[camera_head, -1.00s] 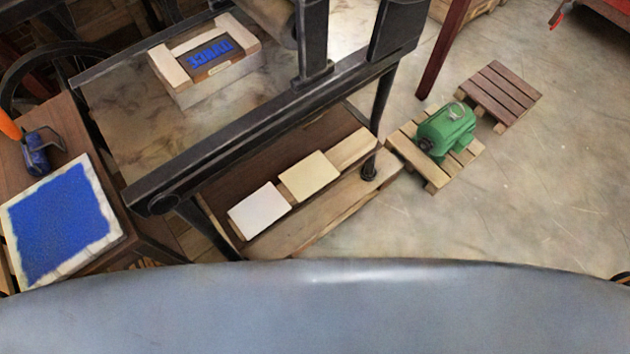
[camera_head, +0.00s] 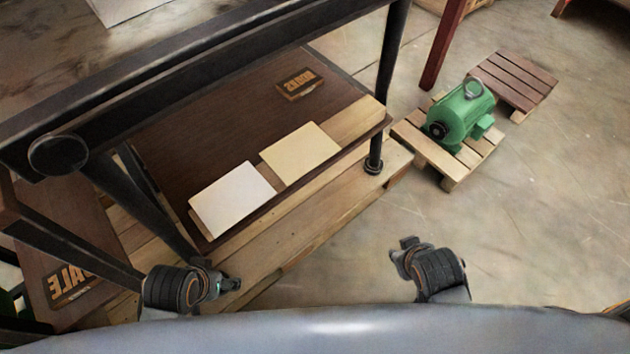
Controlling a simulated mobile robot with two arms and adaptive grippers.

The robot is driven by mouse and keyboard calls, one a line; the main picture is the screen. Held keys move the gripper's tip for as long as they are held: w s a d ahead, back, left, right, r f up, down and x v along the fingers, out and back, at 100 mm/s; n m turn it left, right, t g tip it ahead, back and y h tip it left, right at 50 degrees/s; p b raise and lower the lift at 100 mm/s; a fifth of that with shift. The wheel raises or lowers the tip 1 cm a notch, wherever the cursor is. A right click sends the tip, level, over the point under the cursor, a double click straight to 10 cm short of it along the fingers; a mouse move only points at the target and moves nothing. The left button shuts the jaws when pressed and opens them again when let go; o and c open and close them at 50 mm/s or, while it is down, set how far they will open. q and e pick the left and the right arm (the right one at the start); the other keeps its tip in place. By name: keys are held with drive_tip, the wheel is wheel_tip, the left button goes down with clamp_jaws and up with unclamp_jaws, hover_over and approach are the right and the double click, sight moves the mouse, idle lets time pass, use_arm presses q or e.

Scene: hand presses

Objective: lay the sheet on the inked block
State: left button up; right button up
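A white sheet or stack of sheets (camera_head: 233,200) and a cream one (camera_head: 300,155) lie side by side on the shelf under the press. The inked block is out of view; only the pale corner of something (camera_head: 122,8) on the press bed shows at the top edge. My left gripper (camera_head: 232,285) is low, in front of the shelf and below the white sheet. My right gripper (camera_head: 398,250) is to the right, over the floor. Both are apart from the sheets. Their fingers are too small to tell open from shut.
The press's black frame rail (camera_head: 200,70) and leg (camera_head: 388,90) border the shelf (camera_head: 190,150). A lettered block (camera_head: 300,84) lies at its back, another (camera_head: 72,284) at lower left. A green motor (camera_head: 462,112) sits on a pallet (camera_head: 445,165).

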drive_tip(key=w+d+r+n+t+h+b, duration=0.1)
drive_tip(key=w+r+n+t+b, duration=0.25)
drive_tip(key=w+t, duration=0.4)
drive_tip(key=n+t+y, duration=0.2)
drive_tip(key=n+y, duration=1)
drive_tip(key=n, duration=0.7)
approach(300, 152)
use_arm(q)
drive_tip(key=r, duration=0.1)
drive_tip(key=w+r+t, duration=0.1)
drive_tip(key=r, duration=0.1)
drive_tip(key=shift+w+d+r+t, duration=0.15)
drive_tip(key=shift+w+d+t, duration=0.1)
drive_tip(key=shift+t, duration=0.15)
use_arm(e)
drive_tip(key=x, duration=0.3)
drive_tip(key=shift+w+f, duration=0.1)
drive_tip(key=shift+w, duration=0.15)
drive_tip(key=shift+c, duration=0.4)
clamp_jaws()
